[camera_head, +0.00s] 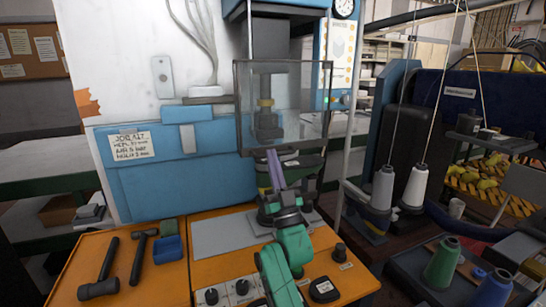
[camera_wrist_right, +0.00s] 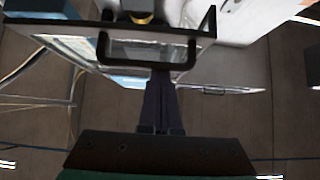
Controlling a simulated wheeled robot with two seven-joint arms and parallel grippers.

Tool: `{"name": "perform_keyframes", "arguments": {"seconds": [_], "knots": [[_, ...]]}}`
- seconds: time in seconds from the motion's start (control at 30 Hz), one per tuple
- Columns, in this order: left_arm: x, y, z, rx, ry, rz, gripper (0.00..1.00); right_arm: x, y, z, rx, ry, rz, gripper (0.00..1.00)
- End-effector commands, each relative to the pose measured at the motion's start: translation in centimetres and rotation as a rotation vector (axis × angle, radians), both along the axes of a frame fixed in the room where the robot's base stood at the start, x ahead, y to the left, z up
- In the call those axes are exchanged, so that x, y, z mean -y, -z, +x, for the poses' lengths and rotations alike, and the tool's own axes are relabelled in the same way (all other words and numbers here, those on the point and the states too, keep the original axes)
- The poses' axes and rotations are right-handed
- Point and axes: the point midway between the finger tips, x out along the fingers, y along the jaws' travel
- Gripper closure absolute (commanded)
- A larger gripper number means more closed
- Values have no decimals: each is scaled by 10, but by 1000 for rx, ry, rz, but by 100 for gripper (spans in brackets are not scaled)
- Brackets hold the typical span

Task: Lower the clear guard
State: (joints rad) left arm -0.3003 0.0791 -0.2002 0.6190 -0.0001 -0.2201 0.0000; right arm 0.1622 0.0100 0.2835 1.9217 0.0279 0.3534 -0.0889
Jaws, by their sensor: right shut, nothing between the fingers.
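The clear guard (camera_head: 302,105) is a see-through panel in a dark frame, standing upright at the front of the blue press, raised above the work plate. In the right wrist view its dark edge (camera_wrist_right: 60,28) runs across the top, with a black U-shaped handle (camera_wrist_right: 145,66) in front. My right gripper (camera_head: 272,154) is shut and empty, pointing up just below the guard's lower edge. In the right wrist view its fingertips (camera_wrist_right: 160,78) come close to the handle's bar; I cannot tell whether they touch. My left gripper is not in view.
The orange bench (camera_head: 215,270) holds a grey plate (camera_head: 220,238), two hammers (camera_head: 100,270) and a blue bin (camera_head: 168,249) at left. Control knobs (camera_head: 241,286) are at the front. Thread cones (camera_head: 415,185) stand at right.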

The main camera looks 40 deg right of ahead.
Motion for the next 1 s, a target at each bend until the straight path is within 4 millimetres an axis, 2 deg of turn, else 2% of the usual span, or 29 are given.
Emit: {"name": "perform_keyframes", "arguments": {"seconds": [0.03,0.1,0.33,0.53,1.0], "knots": [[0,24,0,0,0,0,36,0,29,1,-7,-1,3,100],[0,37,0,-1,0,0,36,0,46,1,-8,-1,4,100],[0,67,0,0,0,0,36,1,87,2,-8,0,3,100],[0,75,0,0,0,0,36,1,98,1,-8,0,3,100],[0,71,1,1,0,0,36,1,95,2,-7,-1,3,100]]}}
